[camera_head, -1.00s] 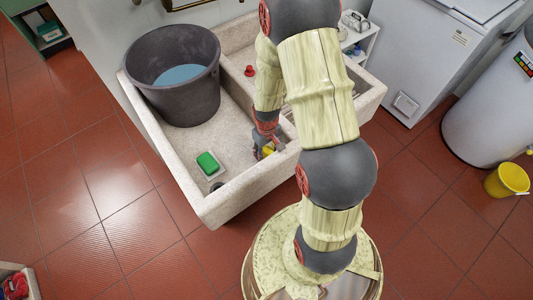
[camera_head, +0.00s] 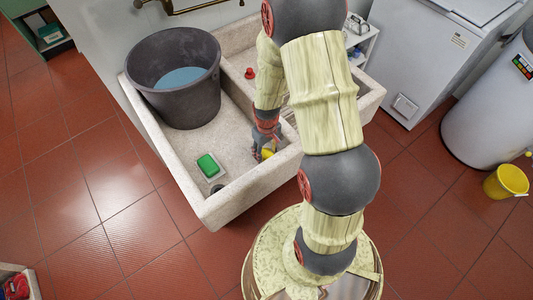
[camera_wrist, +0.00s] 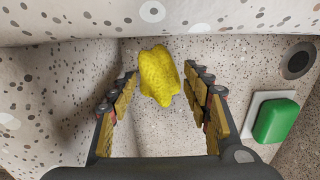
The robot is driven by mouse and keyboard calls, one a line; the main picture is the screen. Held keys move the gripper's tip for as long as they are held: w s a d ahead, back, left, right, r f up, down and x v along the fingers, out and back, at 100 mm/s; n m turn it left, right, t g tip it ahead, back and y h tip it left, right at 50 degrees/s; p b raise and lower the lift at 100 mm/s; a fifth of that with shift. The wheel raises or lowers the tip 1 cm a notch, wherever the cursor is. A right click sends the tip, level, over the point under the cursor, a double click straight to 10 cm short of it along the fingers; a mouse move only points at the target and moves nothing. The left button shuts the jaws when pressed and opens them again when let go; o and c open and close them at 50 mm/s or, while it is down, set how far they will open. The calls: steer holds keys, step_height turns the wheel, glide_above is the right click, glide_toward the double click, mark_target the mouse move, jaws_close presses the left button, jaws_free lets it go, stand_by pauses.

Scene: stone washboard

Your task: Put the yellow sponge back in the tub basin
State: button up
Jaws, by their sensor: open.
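The yellow sponge (camera_head: 268,154) is inside the stone basin (camera_head: 222,211), close to the wall on its right side in the head view. My gripper (camera_head: 263,149) is right beside it and partly covers it there. In the wrist view the lumpy yellow sponge (camera_wrist: 158,76) shows between and just past the two fingertips of my gripper (camera_wrist: 161,80). The fingers are spread, with gaps on both sides of the sponge. It appears to rest on the speckled basin floor, near the pale wall. Its underside is hidden.
A dark bucket (camera_head: 185,100) of water stands in the basin. A red plug (camera_head: 249,72) lies behind. The basin walls rise close to my gripper.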

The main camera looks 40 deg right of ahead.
step_height(320, 180, up, 9)
steer(key=p, duration=0.3)
step_height(320, 180, up, 10)
steer(key=t, duration=0.1)
glide_above(266, 153)
steer(key=a, duration=0.2)
steer(key=s+a+r+t, duration=0.1)
steer(key=s+a+r, duration=0.2)
steer(key=r, duration=0.4)
steer(key=s+a+r+t, duration=0.2)
steer(key=s+r, duration=0.3)
steer(key=r, duration=0.3)
steer(key=s+a+r+t, duration=0.1)
steer(key=s+a+r, duration=0.3)
steer(key=r, duration=0.3)
steer(key=shift+s+a+r+t, duration=0.3)
steer(key=shift+a+r, duration=0.05)
steer(key=shift+a, duration=0.15)
